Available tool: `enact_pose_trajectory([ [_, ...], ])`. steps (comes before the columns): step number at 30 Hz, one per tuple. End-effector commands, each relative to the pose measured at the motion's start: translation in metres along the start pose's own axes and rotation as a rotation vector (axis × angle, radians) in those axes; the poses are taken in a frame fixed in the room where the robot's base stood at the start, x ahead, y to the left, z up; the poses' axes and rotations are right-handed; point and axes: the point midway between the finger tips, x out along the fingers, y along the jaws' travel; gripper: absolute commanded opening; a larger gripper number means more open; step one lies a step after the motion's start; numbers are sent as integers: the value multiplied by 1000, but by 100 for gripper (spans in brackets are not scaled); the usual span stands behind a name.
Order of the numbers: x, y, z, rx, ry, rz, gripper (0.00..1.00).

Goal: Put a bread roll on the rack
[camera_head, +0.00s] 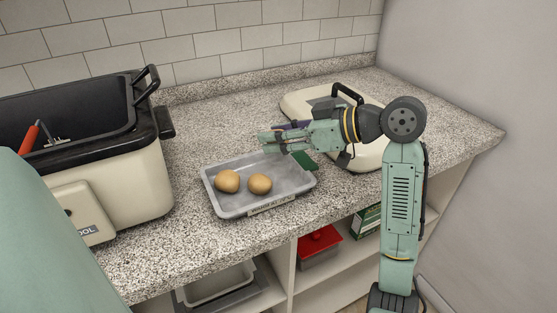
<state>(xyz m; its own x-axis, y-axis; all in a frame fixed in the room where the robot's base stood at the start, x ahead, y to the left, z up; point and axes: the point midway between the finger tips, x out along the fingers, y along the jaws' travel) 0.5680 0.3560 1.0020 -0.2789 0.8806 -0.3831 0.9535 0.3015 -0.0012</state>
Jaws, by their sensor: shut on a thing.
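Two round brown bread rolls lie side by side in a grey metal tray (225,207) on the counter: a left roll (227,181) and a right roll (260,184). My gripper (266,143) reaches in from the right and is above the tray's back edge, apart from both rolls. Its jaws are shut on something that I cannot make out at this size. I cannot pick out a separate rack in this view.
A dark purple thing (290,125) shows just behind my gripper, and a dark green thing (304,161) shows below it. A cream appliance with a black handle (347,93) stands behind my arm. A large cream-and-black open cooker (130,170) stands left. Speckled counter is clear between cooker and tray.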

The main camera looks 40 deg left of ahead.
Motion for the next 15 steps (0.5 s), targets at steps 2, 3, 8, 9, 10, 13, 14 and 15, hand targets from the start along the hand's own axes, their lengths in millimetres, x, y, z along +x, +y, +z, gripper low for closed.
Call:
enact_pose_trajectory([
  [2, 4, 0, 11, 4, 1, 0, 10],
  [3, 6, 0, 14, 2, 1, 0, 10],
  [8, 12, 0, 28, 2, 1, 0, 10],
  [9, 14, 0, 34, 3, 1, 1, 10],
  [10, 16, 0, 38, 5, 2, 1, 10],
  [13, 20, 0, 48, 3, 2, 0, 10],
  [14, 21, 0, 51, 2, 2, 0, 10],
  [15, 22, 0, 53, 1, 1, 0, 10],
])
